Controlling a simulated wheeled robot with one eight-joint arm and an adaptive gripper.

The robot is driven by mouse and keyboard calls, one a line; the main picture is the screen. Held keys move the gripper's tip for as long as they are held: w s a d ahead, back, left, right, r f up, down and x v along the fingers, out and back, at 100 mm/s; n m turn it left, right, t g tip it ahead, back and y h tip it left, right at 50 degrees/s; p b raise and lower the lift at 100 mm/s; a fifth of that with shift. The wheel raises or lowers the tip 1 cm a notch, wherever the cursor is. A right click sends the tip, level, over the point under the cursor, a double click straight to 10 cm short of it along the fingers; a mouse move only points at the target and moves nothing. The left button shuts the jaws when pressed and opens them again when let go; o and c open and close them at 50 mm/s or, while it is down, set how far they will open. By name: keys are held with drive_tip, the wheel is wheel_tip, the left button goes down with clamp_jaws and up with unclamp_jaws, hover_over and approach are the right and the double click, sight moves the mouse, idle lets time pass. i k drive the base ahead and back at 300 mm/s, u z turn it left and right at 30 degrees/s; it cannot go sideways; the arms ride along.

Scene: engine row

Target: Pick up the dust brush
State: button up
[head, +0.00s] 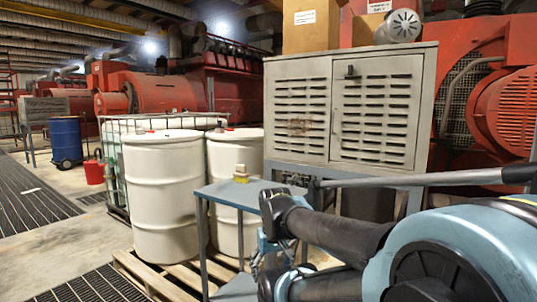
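A small blue-grey table (222,190) stands in front of the white drums. On its top sits a small pale block with yellow and whitish parts (241,171). It is too small to tell whether this is the dust brush, and I see no other clear brush. My arm reaches in from the right, with its dark links ending beside the table's right edge. What may be part of my gripper (265,255) shows there, low beside the table. Its fingers are not clear, and I cannot tell what, if anything, is between them.
Two white drums (165,195) stand on a wooden pallet (165,280) behind the table. A grey louvred cabinet (345,110) is behind to the right, with cardboard boxes (312,25) on top. A blue drum (66,140) and red bucket (94,172) stand left. The left floor is open.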

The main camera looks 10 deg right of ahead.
sight(241, 176)
drive_tip(key=u, duration=0.85)
drive_tip(key=k, duration=1.05)
drive_tip(key=z, duration=0.65)
drive_tip(key=i, duration=1)
